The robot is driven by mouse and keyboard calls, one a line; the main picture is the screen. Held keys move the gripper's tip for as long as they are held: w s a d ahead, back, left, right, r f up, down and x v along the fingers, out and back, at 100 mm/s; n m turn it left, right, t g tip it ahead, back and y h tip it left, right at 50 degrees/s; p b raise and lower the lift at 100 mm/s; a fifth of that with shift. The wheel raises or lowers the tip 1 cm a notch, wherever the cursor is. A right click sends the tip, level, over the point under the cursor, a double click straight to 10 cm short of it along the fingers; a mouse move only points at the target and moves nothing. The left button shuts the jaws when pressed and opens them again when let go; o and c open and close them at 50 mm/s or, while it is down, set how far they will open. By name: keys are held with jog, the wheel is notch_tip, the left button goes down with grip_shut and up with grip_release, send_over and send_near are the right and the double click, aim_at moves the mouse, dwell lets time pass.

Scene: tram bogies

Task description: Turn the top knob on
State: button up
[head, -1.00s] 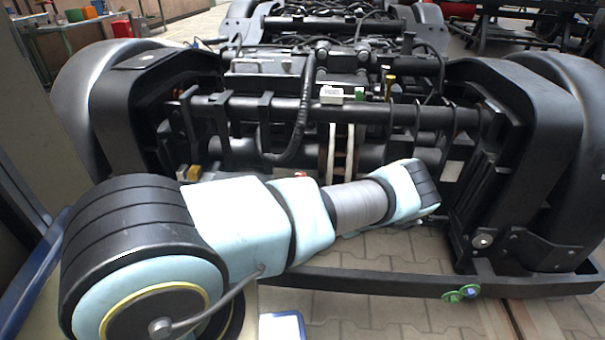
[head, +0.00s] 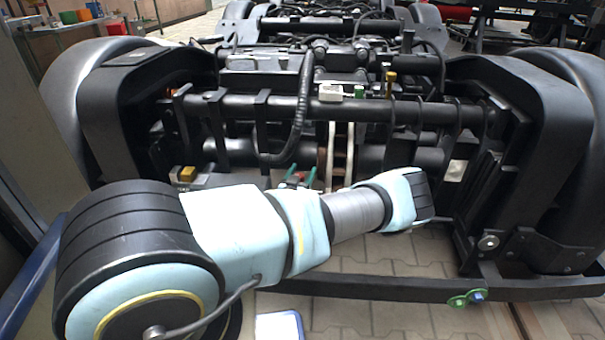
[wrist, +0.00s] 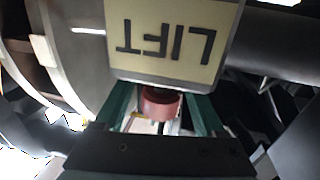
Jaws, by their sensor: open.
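A red round knob (wrist: 160,104) shows in the wrist view, just below the edge of a cream plate (wrist: 165,40) that reads LIFT upside down. My gripper (wrist: 160,94) has two green fingers, one on each side of the knob, apart and with nothing clasped. I cannot tell how near the fingertips are to the knob in depth. In the head view my gripper (head: 302,176) shows as green fingertips just above my arm, in front of the dark bogie (head: 350,110). My arm hides what lies below them there. Whether this is the top knob cannot be told.
Black pipes (head: 400,112) and a hose (head: 300,110) cross the bogie behind my gripper. Paved floor (head: 380,255) shows between.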

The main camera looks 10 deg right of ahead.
grip_shut()
dwell(0.7)
